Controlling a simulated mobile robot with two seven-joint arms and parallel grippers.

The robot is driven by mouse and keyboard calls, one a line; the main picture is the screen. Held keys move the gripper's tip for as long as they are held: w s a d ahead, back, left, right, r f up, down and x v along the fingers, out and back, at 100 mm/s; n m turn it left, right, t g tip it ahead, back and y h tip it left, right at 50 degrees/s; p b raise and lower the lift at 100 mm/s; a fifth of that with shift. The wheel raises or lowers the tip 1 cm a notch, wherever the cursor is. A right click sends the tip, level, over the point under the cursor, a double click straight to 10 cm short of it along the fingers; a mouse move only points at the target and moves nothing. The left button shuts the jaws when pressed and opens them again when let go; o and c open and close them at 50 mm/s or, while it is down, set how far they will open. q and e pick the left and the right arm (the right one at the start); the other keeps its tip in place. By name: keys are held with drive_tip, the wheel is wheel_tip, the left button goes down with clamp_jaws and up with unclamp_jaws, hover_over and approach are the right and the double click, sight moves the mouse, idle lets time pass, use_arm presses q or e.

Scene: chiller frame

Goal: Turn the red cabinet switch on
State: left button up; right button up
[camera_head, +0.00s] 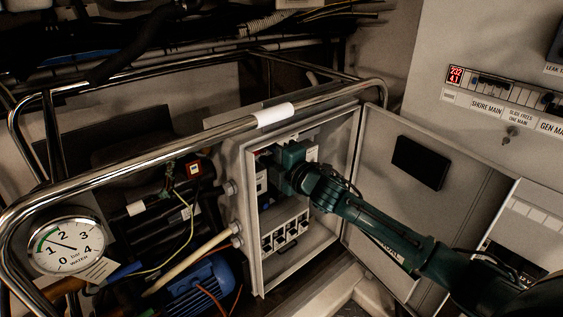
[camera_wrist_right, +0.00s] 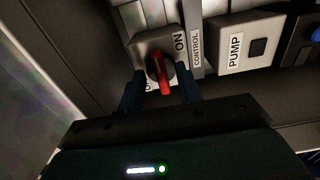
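The red switch handle (camera_wrist_right: 161,76) shows in the right wrist view on a dark round base on a grey box. An "ON" label (camera_wrist_right: 180,43) is to its upper right, and a partly hidden label starting with "O" is at lower left. The handle lies nearly upright in the picture; I cannot tell which setting it is at. My right gripper (camera_wrist_right: 160,80) has its two dark fingers apart, one on each side of the handle; contact is not clear. In the head view my right gripper (camera_head: 290,160) reaches into the open cabinet (camera_head: 251,215) and hides the switch. My left gripper is not in view.
The cabinet door (camera_head: 425,170) stands open to the right, close to my right arm. A pressure gauge (camera_head: 65,245) and blue motor (camera_head: 203,285) are at left. A "PUMP" box (camera_wrist_right: 240,47) sits right of the switch.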

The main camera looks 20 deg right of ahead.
drive_tip(key=b+v, duration=0.2)
drive_tip(key=v, duration=1)
drive_tip(key=shift+s, duration=0.35)
drive_tip(key=shift+d, duration=0.15)
drive_tip(key=s+a+f+m+g+h+p, duration=0.1)
drive_tip(key=s+a+f+m+g, duration=0.2)
drive_tip(key=s+f+m, duration=0.6)
drive_tip(key=s+a+f+m+g+h+p, duration=0.1)
drive_tip(key=s+a+f+m+g, duration=0.2)
drive_tip(key=s+a+f+m, duration=0.3)
drive_tip(key=s+f+m, duration=0.3)
drive_tip(key=s+f, duration=0.4)
drive_tip(key=f, duration=0.4)
drive_tip(key=shift+s+a+m+h, duration=0.15)
drive_tip(key=shift+a+m+h, duration=0.2)
drive_tip(key=shift+m+h, duration=0.05)
